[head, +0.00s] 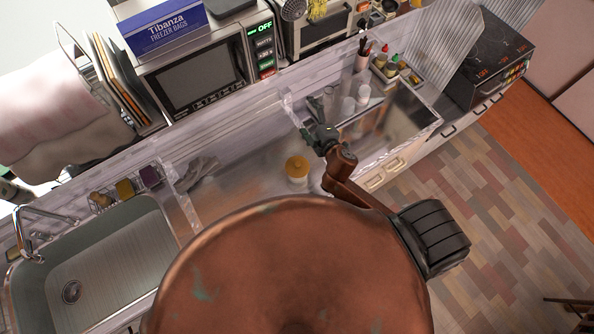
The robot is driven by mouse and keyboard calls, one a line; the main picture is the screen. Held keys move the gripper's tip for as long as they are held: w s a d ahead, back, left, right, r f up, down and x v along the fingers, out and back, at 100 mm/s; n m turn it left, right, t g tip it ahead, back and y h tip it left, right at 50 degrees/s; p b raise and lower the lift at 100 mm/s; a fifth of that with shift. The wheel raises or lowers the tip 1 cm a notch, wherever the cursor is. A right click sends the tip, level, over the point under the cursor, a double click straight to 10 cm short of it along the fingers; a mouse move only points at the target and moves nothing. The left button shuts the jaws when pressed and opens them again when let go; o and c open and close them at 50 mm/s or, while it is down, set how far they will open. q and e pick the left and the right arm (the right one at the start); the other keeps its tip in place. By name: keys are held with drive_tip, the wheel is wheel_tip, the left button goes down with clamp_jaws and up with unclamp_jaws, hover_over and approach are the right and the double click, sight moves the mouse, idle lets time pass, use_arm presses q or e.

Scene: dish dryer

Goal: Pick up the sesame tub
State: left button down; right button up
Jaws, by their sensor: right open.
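A small white tub with a yellow lid (297,168), which looks like the sesame tub, stands upright on the counter (240,182); its label cannot be read. My right gripper (312,134) is above and slightly right of the tub in the picture, apart from it. It is open, and I see nothing held in it. Its fingers are small and dark in this view. My left gripper is not in view.
A sink (110,262) is at left, with a sponge rack (124,188) behind it. A grey cloth (197,172) lies left of the tub. Glasses (347,108) and small jars (390,68) stand beyond my right gripper. A microwave (195,75) is at the back.

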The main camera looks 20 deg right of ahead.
drive_tip(key=w+a+r+n+t+y, duration=0.1)
drive_tip(key=w+a+r+n+y, duration=0.2)
drive_tip(key=a+r+n+y, duration=0.75)
drive_tip(key=s+a+f+n+g+y, duration=0.1)
drive_tip(key=s+a+f+n+g, duration=0.15)
drive_tip(key=a+n, duration=0.35)
drive_tip(key=s+a+f+n+g+y, duration=0.1)
drive_tip(key=s+a+f+n+g, duration=0.15)
drive_tip(key=a+n, duration=0.35)
drive_tip(key=n+g+h+p, duration=0.2)
drive_tip(key=n+g+h, duration=0.65)
drive_tip(key=n, duration=0.55)
approach(300, 163)
drive_tip(key=shift+g+y, duration=0.25)
drive_tip(key=shift+y, duration=0.15)
drive_tip(key=x, duration=0.5)
drive_tip(key=shift+d+f, duration=0.15)
drive_tip(key=shift+s+d+f, duration=0.1)
drive_tip(key=shift+d+f, duration=0.15)
drive_tip(key=shift+f, duration=0.05)
drive_tip(key=shift+x, duration=0.9)
drive_tip(key=x, duration=0.1)
drive_tip(key=p+x, duration=0.1)
drive_tip(key=x, duration=0.1)
drive_tip(key=p+x, duration=0.1)
drive_tip(key=x, duration=0.1)
drive_tip(key=shift+w+a+r, duration=0.15)
drive_tip(key=shift+w+a, duration=0.05)
drive_tip(key=shift+w, duration=0.05)
drive_tip(key=shift+f, duration=0.3)
